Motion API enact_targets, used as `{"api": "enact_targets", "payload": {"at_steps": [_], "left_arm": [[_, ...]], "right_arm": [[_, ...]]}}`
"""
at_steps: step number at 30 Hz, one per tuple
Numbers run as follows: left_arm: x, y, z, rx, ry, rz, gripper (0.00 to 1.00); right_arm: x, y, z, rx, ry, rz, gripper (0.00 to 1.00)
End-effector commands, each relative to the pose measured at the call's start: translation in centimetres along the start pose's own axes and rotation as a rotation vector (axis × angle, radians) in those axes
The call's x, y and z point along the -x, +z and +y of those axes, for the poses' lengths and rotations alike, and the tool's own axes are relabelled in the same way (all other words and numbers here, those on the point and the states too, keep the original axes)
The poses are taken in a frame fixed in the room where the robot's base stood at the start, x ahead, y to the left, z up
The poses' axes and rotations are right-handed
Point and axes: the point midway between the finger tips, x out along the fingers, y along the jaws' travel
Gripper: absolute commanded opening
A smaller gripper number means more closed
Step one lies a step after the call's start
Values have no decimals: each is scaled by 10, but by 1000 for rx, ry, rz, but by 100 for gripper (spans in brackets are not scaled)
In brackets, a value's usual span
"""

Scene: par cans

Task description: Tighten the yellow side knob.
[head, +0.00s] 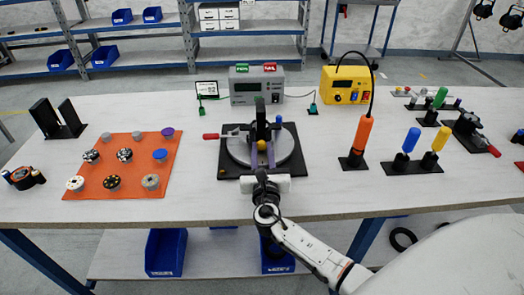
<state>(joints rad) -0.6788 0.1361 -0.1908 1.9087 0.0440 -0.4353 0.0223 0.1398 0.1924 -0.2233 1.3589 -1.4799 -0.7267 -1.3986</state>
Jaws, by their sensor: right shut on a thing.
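The fixture (290,167) is a black square base with a round grey plate, standing mid-table. A small yellow knob (262,146) shows low on the near side of this part, with a bit of purple close by. My right gripper (262,170) reaches in from the front edge, and its dark fingers are shut at the yellow knob. The fingers and wrist hide most of the contact. My left gripper is not in view.
A red-handled clamp (211,136) juts left from the fixture. An orange mat (130,190) with several knobs lies at left. A grey meter box (257,90) and yellow station (345,80) stand behind. An orange-handled tool (361,138) and blue and yellow drivers stand right.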

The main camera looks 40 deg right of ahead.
Motion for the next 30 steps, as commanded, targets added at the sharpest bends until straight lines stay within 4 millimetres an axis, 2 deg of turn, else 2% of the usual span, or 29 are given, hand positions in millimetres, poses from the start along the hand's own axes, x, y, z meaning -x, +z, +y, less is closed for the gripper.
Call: {"api": "enact_targets", "payload": {"at_steps": [10, 19, 20, 23, 30], "left_arm": [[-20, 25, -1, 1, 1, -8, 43], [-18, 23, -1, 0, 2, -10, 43], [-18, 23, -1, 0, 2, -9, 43], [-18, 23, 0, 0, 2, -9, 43], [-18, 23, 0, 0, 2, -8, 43]], "right_arm": [[0, -3, -1, -349, 1, -1, 1], [0, 0, -1, -372, 0, 1, 1], [0, 0, -1, -372, 0, 1, 27], [0, 0, -1, -371, 0, 1, 43], [0, 0, -1, -370, 0, 0, 43]]}}
